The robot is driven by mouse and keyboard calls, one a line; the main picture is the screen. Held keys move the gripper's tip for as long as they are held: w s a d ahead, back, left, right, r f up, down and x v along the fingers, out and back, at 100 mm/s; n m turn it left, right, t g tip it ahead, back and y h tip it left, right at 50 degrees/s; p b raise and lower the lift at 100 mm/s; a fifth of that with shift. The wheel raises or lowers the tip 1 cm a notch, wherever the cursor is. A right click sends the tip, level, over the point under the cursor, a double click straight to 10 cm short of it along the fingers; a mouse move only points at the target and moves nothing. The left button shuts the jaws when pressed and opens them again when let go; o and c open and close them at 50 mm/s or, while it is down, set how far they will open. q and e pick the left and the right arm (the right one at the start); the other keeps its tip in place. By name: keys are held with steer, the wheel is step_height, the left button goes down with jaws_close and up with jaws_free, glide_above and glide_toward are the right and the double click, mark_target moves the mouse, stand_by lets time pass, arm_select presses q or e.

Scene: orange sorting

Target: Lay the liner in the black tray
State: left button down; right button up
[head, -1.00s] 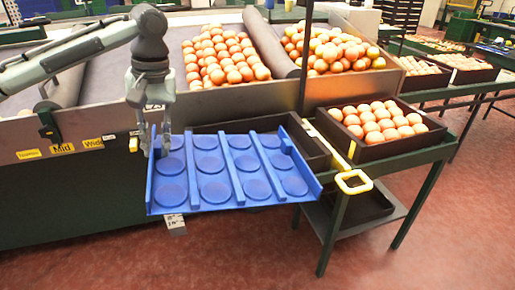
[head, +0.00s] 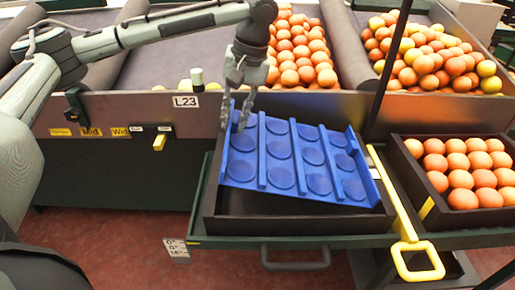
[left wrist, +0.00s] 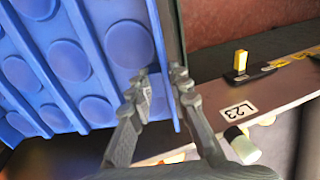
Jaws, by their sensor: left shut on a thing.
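The blue liner (head: 290,154) has rows of round cups and raised ribs. My left gripper (head: 240,122) is shut on its left edge near the back corner; the left wrist view shows the fingers (left wrist: 158,88) on both sides of the liner's edge wall (left wrist: 160,60). The liner is over the black tray (head: 290,226), tilted, with its left and front part inside the tray's outline. The tray's front wall and part of its floor show below the liner; its back wall is hidden. I cannot tell whether the liner touches the tray. My right gripper is not in view.
A black tray full of oranges (head: 467,172) stands just right, with a yellow handle (head: 416,258) between. The sorting table's front panel (head: 130,112) with label L23 (head: 186,101) is close behind the gripper. Oranges (head: 300,50) lie in lanes beyond.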

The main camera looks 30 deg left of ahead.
arm_select(q)
steer(key=shift+w+d+x, duration=0.1)
steer(key=shift+d+x, duration=0.15)
steer(key=shift+x, duration=0.8)
steer(key=shift+w+d+x, duration=0.1)
steer(key=shift+d+x, duration=0.1)
steer(key=shift+x, duration=0.8)
steer(key=shift+w+d+x, duration=0.1)
steer(key=shift+d+x, duration=0.15)
steer(key=shift+x, duration=0.8)
steer(key=c, duration=1.4)
jaws_free()
steer(key=shift+f, duration=0.25)
steer(key=s+a+r+v, duration=0.1)
steer(key=a+v, duration=0.2)
steer(key=v, duration=0.9)
glide_above(236, 140)
steer(key=w, duration=0.3)
steer(key=shift+w+d+f, duration=0.2)
steer(key=shift+d, duration=0.2)
